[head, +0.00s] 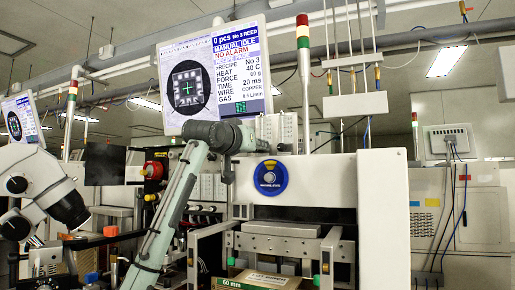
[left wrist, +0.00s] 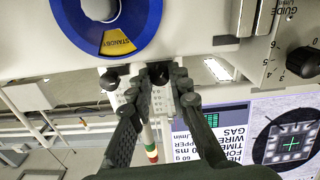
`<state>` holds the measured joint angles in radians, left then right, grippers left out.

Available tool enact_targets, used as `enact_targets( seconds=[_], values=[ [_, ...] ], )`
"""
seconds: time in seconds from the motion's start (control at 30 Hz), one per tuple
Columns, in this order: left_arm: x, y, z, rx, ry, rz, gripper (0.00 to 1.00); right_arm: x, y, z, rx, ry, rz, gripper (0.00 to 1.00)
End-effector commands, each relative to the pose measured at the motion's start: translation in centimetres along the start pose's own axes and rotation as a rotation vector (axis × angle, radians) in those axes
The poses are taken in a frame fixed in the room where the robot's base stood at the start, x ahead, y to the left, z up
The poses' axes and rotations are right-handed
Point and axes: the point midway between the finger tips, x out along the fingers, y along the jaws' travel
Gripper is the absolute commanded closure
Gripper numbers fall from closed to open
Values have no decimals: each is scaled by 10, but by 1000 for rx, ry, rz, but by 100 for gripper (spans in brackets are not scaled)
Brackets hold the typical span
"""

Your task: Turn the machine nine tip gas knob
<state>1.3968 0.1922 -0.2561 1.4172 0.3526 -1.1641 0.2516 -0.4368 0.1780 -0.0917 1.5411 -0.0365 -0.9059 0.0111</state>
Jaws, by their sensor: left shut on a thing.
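My left arm rises from the bottom of the head view, and my left gripper (head: 263,143) is at the upper front of the white machine, above its blue dial. In the left wrist view, my left gripper (left wrist: 159,78) has its two dark fingers on either side of a small black knob (left wrist: 158,72) and is shut on it. A second black knob (left wrist: 108,78) sits beside it, outside the fingers. No label can be read on the held knob, and its turn angle cannot be told. My right gripper is not in view.
The blue dial (head: 269,178) with a yellow sector is close below the gripper; it reads STANDBY in the left wrist view (left wrist: 128,20). A monitor (head: 222,78) stands behind my arm. A microscope (head: 45,190) is at left. A cardboard box (head: 262,281) lies below.

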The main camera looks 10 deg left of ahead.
Motion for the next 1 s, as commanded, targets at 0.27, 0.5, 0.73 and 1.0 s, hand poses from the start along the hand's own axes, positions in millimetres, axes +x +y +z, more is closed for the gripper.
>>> enact_targets(
  seconds=[0.27, 0.5, 0.73, 1.0],
  values=[
    [0, 0, 1, -52, -2, 1, 100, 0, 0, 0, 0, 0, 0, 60],
    [0, 0, 1, -53, -2, 1, 100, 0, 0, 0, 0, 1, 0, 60],
    [0, 0, 1, -52, -2, 0, 73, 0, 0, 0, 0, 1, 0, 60],
    [-1, 0, 0, -52, 0, 0, 73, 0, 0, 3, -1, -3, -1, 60]
  ],
)
